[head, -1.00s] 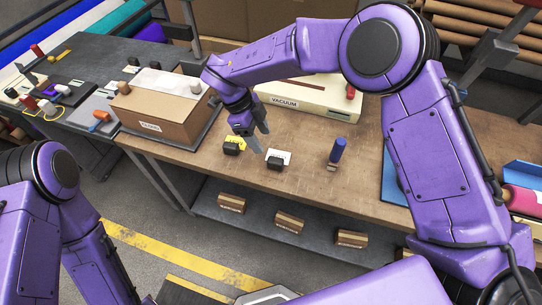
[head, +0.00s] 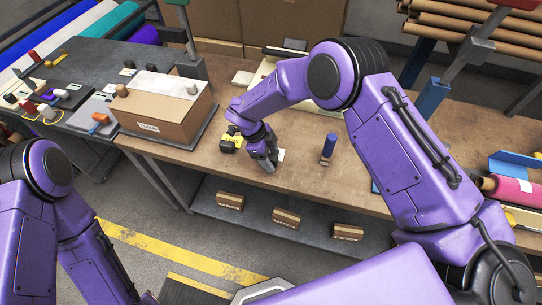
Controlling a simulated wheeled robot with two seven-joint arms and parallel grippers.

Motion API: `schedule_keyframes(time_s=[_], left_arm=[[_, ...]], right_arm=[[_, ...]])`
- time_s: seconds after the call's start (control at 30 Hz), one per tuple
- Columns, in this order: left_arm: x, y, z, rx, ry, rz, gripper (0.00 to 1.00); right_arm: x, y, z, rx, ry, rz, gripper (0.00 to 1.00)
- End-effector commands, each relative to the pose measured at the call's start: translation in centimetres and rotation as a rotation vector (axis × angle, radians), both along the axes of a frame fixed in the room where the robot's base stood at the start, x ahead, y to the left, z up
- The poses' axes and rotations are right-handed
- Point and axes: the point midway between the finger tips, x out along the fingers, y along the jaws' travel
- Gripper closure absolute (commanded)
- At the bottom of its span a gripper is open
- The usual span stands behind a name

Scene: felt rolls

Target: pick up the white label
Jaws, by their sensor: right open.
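The white label (head: 281,155) lies on the brown workbench; only its right edge shows, with the rest hidden behind my right gripper. My right gripper (head: 268,167) points down right at the label, its fingers open. Whether the fingers touch the label or the small black block that was at it cannot be told, since the gripper covers that spot. My left gripper is out of the view.
A yellow label with a black block (head: 229,142) sits just left of my right gripper. A blue-topped stamp (head: 328,147) stands to the right. A cardboard box (head: 165,108) is at the left, and a pink roll (head: 512,188) lies far right. Bare bench (head: 310,178) is in front.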

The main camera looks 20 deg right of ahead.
Motion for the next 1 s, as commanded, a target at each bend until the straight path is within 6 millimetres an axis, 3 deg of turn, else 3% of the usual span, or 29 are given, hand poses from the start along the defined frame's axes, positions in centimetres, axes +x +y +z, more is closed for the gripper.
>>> schedule_keyframes(time_s=[0.07,0.23,0.27,0.67,0.77,1.0], left_arm=[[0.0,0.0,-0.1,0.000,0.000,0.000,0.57],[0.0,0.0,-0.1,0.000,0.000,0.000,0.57],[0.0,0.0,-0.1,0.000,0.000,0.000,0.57],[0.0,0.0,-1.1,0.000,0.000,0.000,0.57],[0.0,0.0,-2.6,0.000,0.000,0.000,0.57],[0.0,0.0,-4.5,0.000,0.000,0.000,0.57]], right_arm=[[0.0,0.0,0.0,0.000,0.000,0.000,0.42],[0.0,0.0,0.0,0.000,0.000,0.000,0.97],[0.0,0.0,0.0,0.000,0.000,0.000,1.00],[0.1,0.0,1.0,0.002,-0.003,-0.002,1.00],[0.1,0.0,2.7,0.003,-0.006,-0.003,1.00],[-5.1,2.6,9.1,0.003,-0.003,0.004,1.00]])
